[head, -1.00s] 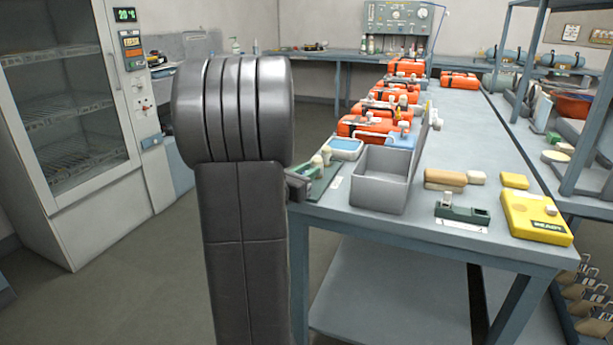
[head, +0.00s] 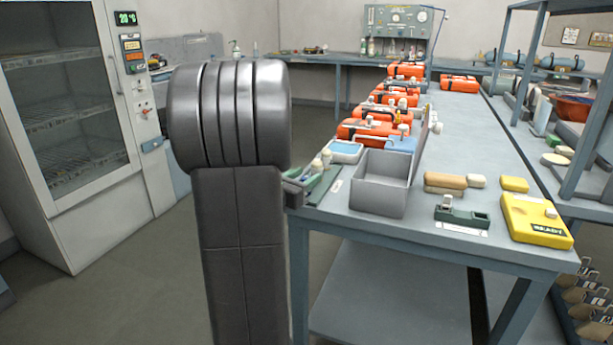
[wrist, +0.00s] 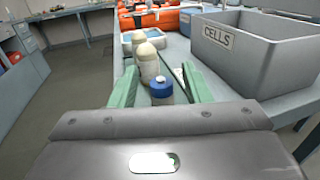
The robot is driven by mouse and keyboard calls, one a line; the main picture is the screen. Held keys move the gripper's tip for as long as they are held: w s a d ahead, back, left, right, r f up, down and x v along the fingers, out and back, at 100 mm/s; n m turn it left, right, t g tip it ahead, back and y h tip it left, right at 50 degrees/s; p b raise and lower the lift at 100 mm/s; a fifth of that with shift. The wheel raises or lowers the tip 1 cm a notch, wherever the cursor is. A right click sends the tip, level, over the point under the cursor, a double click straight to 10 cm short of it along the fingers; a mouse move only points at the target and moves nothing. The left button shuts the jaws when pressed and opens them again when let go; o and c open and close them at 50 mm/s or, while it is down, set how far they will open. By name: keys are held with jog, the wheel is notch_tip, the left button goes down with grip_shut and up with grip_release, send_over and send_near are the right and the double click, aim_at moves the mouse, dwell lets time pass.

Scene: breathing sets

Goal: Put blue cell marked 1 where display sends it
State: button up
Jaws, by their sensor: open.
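A pale cylinder with a blue cap (wrist: 161,88) stands in the wrist view; no number is readable on it. My gripper (wrist: 160,80) is open, with its green fingers on either side of this cylinder; contact cannot be told. Two cream cylinders, one nearer (wrist: 147,62) and one farther (wrist: 155,38), stand just beyond it. In the head view my arm hides most of the gripper, and cream tops (head: 317,166) show beside it. A yellow unit (head: 520,205) reading "READY" lies at the right front of the bench.
A grey bin (head: 372,198) stands right of my gripper, labelled "CELLS" in the wrist view (wrist: 265,55). A dark green holder (head: 468,216) and tan blocks (head: 446,182) lie farther right. Orange cases (head: 372,131) line the bench behind. Shelf posts stand at right.

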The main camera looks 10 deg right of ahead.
jog(key=v, duration=1.1)
jog(key=shift+p, duration=0.4)
